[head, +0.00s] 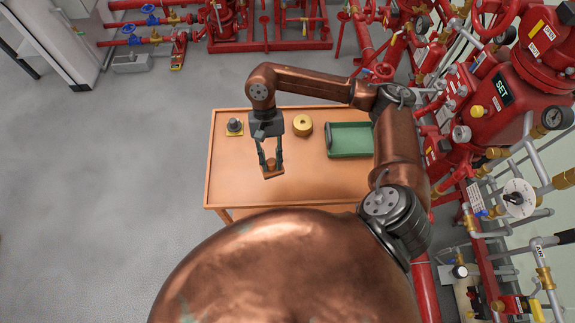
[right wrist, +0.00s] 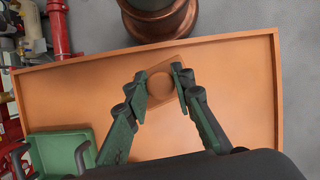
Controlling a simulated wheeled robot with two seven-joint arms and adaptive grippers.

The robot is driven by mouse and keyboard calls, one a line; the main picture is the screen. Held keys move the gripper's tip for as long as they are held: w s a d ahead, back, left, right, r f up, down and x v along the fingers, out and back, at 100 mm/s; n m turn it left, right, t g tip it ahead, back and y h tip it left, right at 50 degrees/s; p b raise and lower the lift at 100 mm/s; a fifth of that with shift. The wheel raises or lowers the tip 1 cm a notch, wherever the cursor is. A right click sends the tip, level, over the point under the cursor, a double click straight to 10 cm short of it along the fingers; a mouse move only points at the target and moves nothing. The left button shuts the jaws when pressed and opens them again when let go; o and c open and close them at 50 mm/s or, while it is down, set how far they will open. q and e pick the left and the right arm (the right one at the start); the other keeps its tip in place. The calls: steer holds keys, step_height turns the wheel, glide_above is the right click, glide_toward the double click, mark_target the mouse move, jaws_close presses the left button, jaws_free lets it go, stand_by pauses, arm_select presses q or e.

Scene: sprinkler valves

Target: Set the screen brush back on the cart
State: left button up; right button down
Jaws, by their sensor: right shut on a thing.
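The screen brush (head: 273,172) shows as a small brown block between the fingertips of my right gripper (head: 270,160). In the right wrist view the brush (right wrist: 161,84) is a flat squarish piece with a round part in its middle. The right gripper (right wrist: 160,78) is shut on it, one finger on each side. The brush is over the bare front middle of the orange cart (head: 230,185). I cannot tell whether its underside touches the cart top. My left gripper is not in view.
A green tray (head: 350,140) stands at the cart's right. A brass round piece (head: 303,125) and a dark fitting on a yellow base (head: 234,127) stand along the back. Red pipes and valves (head: 520,80) crowd the right side. The cart's front left is clear.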

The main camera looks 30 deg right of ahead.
steer(key=s+d+r+m+t+y, duration=0.1)
steer(key=s+d+m+t, duration=0.3)
steer(key=m, duration=0.7)
steer(key=s+d+m+t, duration=0.25)
steer(key=s+m, duration=0.25)
steer(key=m, duration=0.5)
steer(key=shift+m+t, duration=0.3)
steer(key=shift+t, duration=0.05)
steer(key=w+f+p, duration=0.1)
steer(key=w+f, duration=0.7)
steer(key=w, duration=0.1)
steer(key=w+f+p, duration=0.1)
steer(key=w+f, duration=0.3)
steer(key=shift+w+d+f+p, duration=0.15)
steer(key=shift+w+f+p, duration=0.15)
steer(key=shift+w+f, duration=0.1)
steer(key=shift+f, duration=0.2)
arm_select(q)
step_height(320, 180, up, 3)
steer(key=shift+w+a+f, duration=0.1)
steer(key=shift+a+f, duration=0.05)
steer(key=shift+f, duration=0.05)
arm_select(e)
steer(key=c, duration=1.7)
jaws_free()
steer(key=shift+o, duration=0.2)
steer(key=shift+r, duration=0.1)
